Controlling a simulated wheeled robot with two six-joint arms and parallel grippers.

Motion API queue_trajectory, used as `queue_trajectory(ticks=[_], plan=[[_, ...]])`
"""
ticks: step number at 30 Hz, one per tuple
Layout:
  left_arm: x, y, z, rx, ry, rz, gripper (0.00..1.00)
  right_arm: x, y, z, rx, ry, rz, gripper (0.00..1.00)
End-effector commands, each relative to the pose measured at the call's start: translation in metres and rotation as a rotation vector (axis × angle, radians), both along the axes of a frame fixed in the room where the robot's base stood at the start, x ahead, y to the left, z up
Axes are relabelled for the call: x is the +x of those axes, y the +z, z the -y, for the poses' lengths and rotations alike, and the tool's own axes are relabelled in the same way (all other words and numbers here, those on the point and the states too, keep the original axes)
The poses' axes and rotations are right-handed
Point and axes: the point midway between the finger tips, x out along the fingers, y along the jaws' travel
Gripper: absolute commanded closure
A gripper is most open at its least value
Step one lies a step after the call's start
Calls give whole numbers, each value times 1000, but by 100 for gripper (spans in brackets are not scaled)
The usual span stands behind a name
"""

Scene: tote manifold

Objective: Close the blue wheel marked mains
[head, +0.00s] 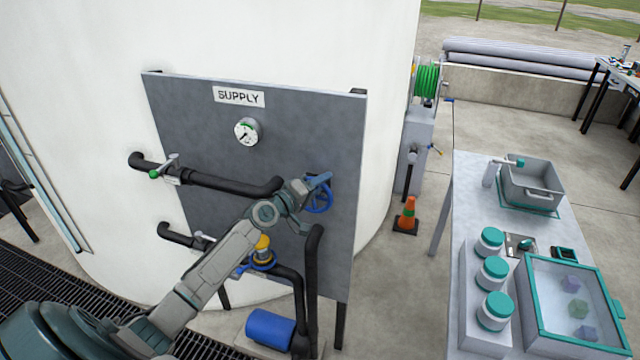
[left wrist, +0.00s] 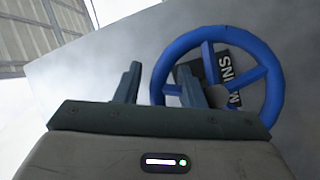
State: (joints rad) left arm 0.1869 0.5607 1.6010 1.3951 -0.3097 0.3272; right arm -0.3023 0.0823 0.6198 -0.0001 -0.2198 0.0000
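The blue wheel marked mains (head: 321,198) is on the right side of the grey supply panel, partly hidden by my left gripper. My left gripper (head: 312,203) is at the wheel. In the left wrist view its fingers (left wrist: 160,70) are apart, one left of the rim and one overlapping the wheel's inside, with the left rim between them. I cannot tell whether they touch it. My right gripper is not in view.
A blue cylinder (head: 270,327) sits below. A cone (head: 407,215) and a table (head: 468,190) stand right.

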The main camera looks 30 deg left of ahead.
Motion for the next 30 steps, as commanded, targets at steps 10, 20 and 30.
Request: queue_trajectory(ticks=[10, 20, 30], plan=[[0, 0, 0, 0, 0, 0, 100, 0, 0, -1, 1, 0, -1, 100], [0, 1, 3, 56, 0, -13, 100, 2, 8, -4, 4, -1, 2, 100], [3, -5, 13, 298, 0, -72, 100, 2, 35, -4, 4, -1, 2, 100]])
